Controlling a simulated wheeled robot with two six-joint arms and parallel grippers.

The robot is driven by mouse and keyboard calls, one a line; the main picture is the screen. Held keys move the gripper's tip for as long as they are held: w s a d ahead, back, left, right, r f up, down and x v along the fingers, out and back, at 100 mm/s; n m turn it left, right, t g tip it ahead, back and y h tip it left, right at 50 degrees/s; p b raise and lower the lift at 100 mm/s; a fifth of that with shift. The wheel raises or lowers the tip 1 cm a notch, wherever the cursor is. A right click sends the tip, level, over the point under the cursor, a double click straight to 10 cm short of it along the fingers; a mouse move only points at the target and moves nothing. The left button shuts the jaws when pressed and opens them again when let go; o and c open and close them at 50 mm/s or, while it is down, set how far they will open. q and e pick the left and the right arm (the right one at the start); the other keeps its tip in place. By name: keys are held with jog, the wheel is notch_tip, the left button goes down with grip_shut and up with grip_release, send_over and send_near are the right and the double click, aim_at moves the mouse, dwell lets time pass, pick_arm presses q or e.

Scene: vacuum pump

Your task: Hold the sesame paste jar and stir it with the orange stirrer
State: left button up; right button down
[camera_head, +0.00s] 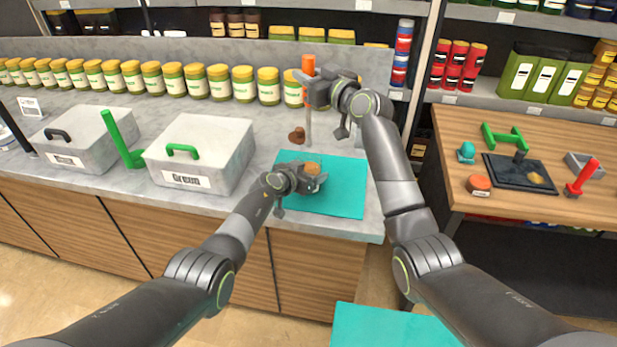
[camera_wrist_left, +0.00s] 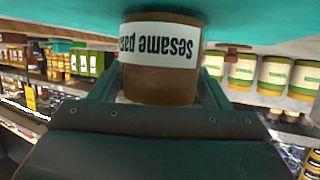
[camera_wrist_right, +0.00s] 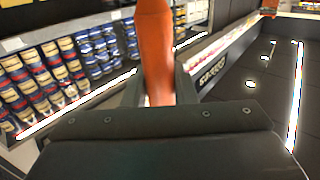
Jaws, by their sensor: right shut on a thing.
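The sesame paste jar (camera_wrist_left: 160,75) is brown with a white label, and it appears upside down in the left wrist view. In the head view its tan top (camera_head: 313,168) shows at my left gripper (camera_head: 309,180), above the teal mat (camera_head: 340,197). The left fingers flank the jar; whether they press on it is unclear. My right gripper (camera_head: 318,92) is shut on the orange stirrer (camera_head: 308,65), whose orange handle also fills the middle of the right wrist view (camera_wrist_right: 156,55).
A small brown object (camera_head: 297,135) lies behind the mat. Two grey bins (camera_head: 205,150) and a green-handled tool (camera_head: 120,140) stand left. A row of jars (camera_head: 195,82) lines the back. A wooden table (camera_head: 470,130) with tools is at right.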

pick_arm(q)
jog(key=o, duration=0.4)
jog(key=shift+c, duration=0.2)
jog(key=shift+s, duration=0.1)
jog(key=v, duration=1.1)
jog(key=shift+s+a, duration=0.2)
jog(key=shift+a, duration=0.15)
